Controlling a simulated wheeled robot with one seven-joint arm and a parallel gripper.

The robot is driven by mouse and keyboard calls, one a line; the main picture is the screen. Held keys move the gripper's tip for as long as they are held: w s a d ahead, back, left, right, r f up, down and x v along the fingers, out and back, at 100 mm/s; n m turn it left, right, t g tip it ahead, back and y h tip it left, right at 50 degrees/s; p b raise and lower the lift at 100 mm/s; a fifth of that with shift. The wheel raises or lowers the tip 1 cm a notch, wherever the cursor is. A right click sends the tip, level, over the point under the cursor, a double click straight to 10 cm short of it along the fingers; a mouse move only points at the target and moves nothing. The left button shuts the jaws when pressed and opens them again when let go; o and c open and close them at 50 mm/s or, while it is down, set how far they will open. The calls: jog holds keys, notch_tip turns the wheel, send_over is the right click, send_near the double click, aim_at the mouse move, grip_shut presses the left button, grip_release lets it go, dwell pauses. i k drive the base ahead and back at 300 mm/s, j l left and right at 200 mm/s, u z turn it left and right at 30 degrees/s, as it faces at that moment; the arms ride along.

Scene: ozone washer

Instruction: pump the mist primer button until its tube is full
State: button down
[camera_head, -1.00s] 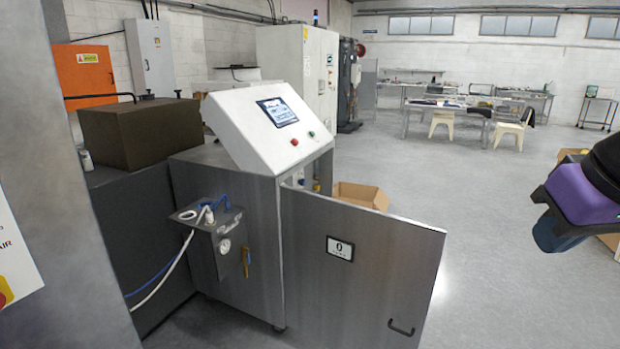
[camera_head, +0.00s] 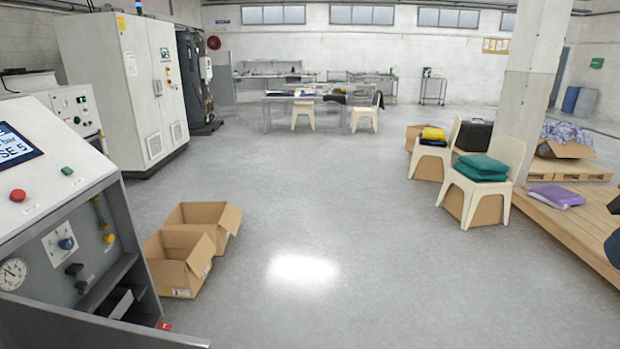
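The console (camera_head: 50,165) stands at the left edge, with a screen (camera_head: 14,146), a red button (camera_head: 18,195) and a green button (camera_head: 66,170) on its sloped top. Its open side shows a round gauge (camera_head: 12,274), a blue knob on a white plate (camera_head: 66,243), black knobs (camera_head: 76,270) and a yellow-handled valve (camera_head: 101,212). I cannot tell which part is the mist primer button, and no tube is clearly visible. My gripper is not identifiable in view; a dark shape is cut off at the right edge.
Open cardboard boxes (camera_head: 180,262) lie on the floor beside the console. A tall white cabinet (camera_head: 125,90) stands behind. Chairs with folded cloths (camera_head: 482,168) and a wooden pallet (camera_head: 575,225) are at right. The middle floor is clear.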

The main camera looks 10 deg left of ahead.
aim_at(107, 238)
jog(key=i+l+z, duration=0.1)
jog(key=i, duration=0.45)
jog(key=i+l, duration=0.2)
jog(key=i, duration=0.35)
jog(key=i+l+z, duration=0.15)
jog(key=i, duration=0.4)
jog(key=i+j+u, duration=0.15)
jog(key=i+u, duration=0.65)
jog(key=i+l+u, duration=0.1)
jog(key=i+u, duration=0.35)
jog(key=i+l+u, duration=0.2)
jog(key=u, duration=0.2)
jog(key=i+j+u, duration=0.15)
jog(key=i+u, duration=1)
jog(key=i+j, duration=0.1)
jog(key=i+l, duration=0.35)
jog(key=i, duration=0.2)
jog(key=u, duration=0.05)
